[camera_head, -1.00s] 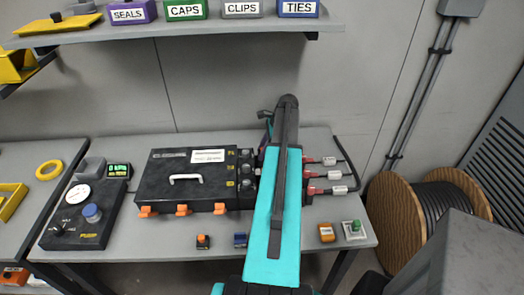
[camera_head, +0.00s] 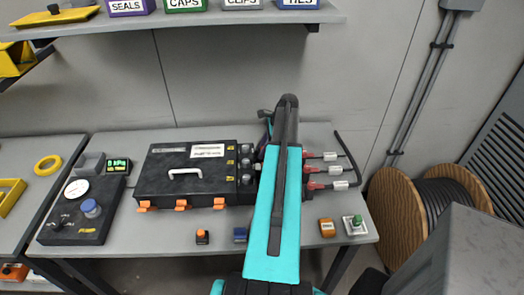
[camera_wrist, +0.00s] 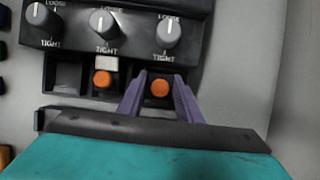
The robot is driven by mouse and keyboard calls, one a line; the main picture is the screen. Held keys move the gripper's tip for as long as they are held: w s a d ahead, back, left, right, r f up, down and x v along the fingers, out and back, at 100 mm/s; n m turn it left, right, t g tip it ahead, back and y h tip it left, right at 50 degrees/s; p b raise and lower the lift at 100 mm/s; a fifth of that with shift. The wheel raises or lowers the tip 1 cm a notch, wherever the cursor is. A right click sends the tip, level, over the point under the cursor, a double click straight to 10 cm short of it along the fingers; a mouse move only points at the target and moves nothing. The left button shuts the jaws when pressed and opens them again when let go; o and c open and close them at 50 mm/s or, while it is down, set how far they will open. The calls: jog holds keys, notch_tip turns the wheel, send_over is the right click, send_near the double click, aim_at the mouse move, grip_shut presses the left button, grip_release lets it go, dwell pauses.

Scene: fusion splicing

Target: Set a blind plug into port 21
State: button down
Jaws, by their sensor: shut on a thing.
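In the wrist view my gripper (camera_wrist: 160,100) has its two purple fingers on either side of a round orange plug (camera_wrist: 159,88), shut on it. The plug is in front of the right-hand recess below the knobs; I cannot tell how deep it sits. A second orange plug (camera_wrist: 102,78) shows in the middle recess, under a white label. The left recess (camera_wrist: 68,76) looks dark and empty. No port number is legible.
Three knobs (camera_wrist: 103,24) marked LOOSE and TIGHT sit above the recesses. Right of my arm, white-tagged cables (camera_head: 335,170) with red connectors lead off. A gauge box (camera_head: 80,215) stands at the left.

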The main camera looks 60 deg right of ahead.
jog(key=shift+f, duration=0.2)
jog(key=c, duration=1.2)
grip_release()
jog(key=shift+r, duration=0.1)
jog(key=shift+b+v, duration=1.8)
jog(key=shift+v, duration=5)
